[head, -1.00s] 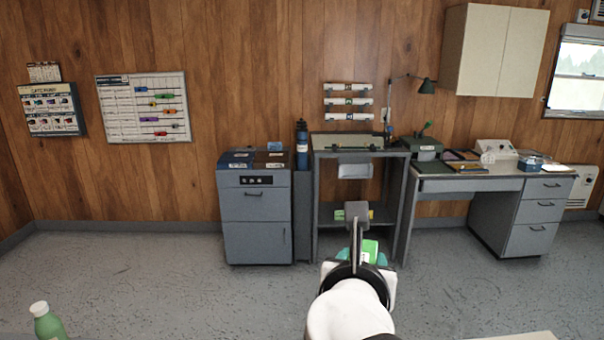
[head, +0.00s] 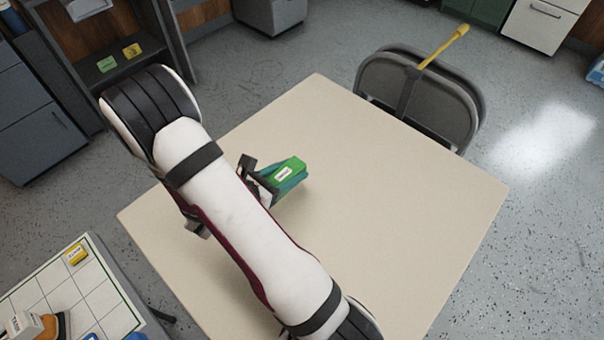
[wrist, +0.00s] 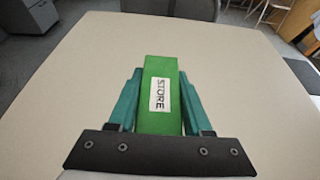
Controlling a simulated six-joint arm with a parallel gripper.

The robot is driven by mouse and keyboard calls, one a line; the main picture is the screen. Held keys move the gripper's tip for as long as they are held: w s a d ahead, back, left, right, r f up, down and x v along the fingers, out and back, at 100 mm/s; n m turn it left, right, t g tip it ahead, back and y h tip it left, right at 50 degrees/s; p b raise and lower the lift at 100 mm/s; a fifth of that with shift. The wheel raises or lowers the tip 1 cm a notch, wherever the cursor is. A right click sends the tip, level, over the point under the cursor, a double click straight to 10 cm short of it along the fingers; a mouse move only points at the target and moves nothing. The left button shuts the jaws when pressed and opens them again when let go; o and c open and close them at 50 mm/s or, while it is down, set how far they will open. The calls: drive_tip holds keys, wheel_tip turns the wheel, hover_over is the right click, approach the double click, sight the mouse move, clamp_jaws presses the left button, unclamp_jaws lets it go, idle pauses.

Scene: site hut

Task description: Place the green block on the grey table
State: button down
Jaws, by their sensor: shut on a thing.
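The green block (head: 290,168) carries a white label; in the wrist view (wrist: 160,110) the label reads STORE. My gripper (head: 284,180) has teal fingers shut on the block's two sides. It holds the block over a cream or beige table top (head: 400,210), near the table's middle in the head view. This top looks beige, not grey. I cannot tell how far the block is above the surface. My white arm hides the left part of the table.
A grey folding chair (head: 385,80) with a yellow-handled stick (head: 445,45) stands behind the table. A white gridded board (head: 60,290) with a yellow block (head: 76,254) and other items is at lower left. A grey shelf (head: 120,75) stands at upper left. The table's right side is clear.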

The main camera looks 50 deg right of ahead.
sight(293, 199)
drive_tip(key=f, duration=0.8)
drive_tip(key=shift+s+d+f, duration=0.1)
drive_tip(key=shift+s, duration=0.1)
drive_tip(key=shift+c, duration=1.6)
unclamp_jaws()
